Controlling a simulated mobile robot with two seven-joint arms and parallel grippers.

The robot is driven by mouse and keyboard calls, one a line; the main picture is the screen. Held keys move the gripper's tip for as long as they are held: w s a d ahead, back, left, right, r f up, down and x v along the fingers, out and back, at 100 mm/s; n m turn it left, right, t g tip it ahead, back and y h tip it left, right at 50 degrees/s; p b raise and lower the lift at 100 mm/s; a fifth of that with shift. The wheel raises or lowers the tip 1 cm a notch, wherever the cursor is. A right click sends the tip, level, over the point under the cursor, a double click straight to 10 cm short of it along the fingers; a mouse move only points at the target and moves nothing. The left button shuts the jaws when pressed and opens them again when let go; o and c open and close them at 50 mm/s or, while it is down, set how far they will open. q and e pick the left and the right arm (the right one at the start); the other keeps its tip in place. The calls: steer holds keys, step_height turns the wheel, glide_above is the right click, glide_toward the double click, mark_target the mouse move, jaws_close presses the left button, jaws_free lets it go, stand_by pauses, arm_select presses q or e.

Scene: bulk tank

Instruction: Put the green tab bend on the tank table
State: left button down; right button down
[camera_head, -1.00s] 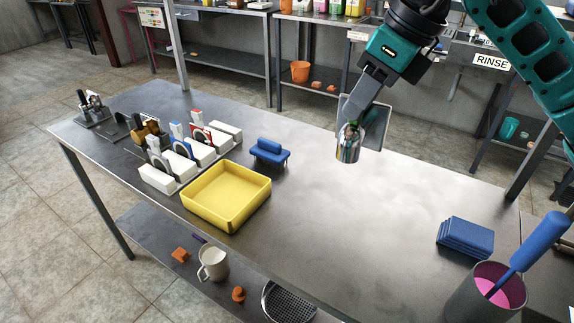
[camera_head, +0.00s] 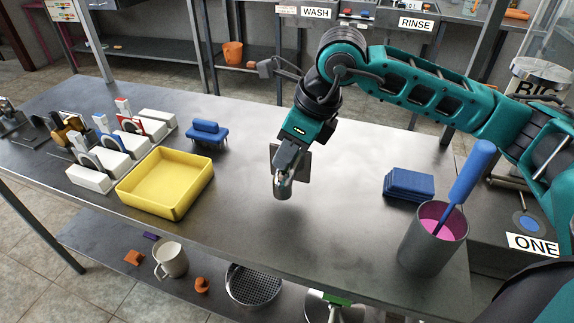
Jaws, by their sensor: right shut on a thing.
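My right gripper (camera_head: 281,176) is shut on a short shiny metal pipe piece (camera_head: 282,191), which looks like the bend. The jaws cover its upper part, and a green tab cannot be made out clearly on it now. The piece hangs close over the middle of the steel tank table (camera_head: 330,230); I cannot tell whether its lower end touches the top. My left gripper is not in view.
A yellow tray (camera_head: 165,185) and a blue block with legs (camera_head: 207,133) stand left of the gripper. Blue pads (camera_head: 408,184) and a pot of pink liquid (camera_head: 420,250) with a blue-handled tool (camera_head: 470,172) stand right. The table between is clear.

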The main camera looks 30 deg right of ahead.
step_height(320, 180, down, 3)
steer(key=shift+r, duration=0.1)
steer(key=shift+f, duration=0.3)
steer(key=shift+f+b, duration=0.2)
steer(key=shift+b, duration=0.2)
steer(key=c, duration=1.1)
jaws_free()
steer(key=shift+r, duration=0.1)
steer(key=shift+o, duration=0.2)
steer(key=shift+r, duration=0.1)
